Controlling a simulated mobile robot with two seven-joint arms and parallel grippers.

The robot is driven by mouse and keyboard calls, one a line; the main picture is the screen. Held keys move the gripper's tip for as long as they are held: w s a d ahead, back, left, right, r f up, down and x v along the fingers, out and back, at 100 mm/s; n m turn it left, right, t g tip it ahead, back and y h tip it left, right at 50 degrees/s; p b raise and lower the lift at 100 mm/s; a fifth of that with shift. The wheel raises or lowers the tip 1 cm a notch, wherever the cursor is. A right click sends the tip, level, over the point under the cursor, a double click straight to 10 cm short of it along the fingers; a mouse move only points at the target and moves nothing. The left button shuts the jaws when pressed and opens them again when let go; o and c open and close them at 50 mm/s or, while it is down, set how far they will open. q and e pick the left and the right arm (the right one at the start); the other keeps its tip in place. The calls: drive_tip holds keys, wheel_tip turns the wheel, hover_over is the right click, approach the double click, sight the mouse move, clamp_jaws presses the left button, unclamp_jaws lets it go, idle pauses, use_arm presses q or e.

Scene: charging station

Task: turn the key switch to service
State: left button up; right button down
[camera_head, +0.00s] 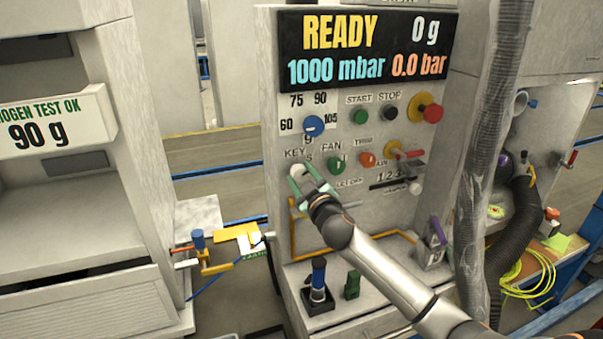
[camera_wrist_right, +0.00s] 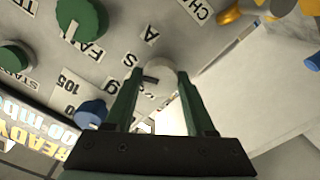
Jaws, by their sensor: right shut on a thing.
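The key switch (camera_head: 295,169) is a small pale round knob at the left of the panel, just under the KEY label. My right gripper (camera_head: 302,178) reaches it from the lower right, its green fingers on either side of it. In the right wrist view the key switch (camera_wrist_right: 160,84) shows as a pale disc with a dark bar, between the tips of my right gripper (camera_wrist_right: 158,92), which is shut on it. Letters by the knob, an A and an S, are partly visible; which one the bar points to I cannot tell. My left gripper is not in view.
A blue knob (camera_head: 313,125) sits above, a green FAN knob (camera_head: 336,164) close to the right, an orange TRIM knob (camera_head: 368,159) beyond. A red emergency button (camera_head: 431,113) sticks out at upper right. The display (camera_head: 366,50) reads READY. A yellow pipe (camera_head: 293,235) runs below the key switch.

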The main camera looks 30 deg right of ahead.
drive_tip(key=shift+n, duration=0.6)
drive_tip(key=shift+c, duration=1.3)
unclamp_jaws()
drive_tip(key=b+v, duration=0.1)
drive_tip(key=v, duration=1.1)
drive_tip(key=shift+s, duration=0.3)
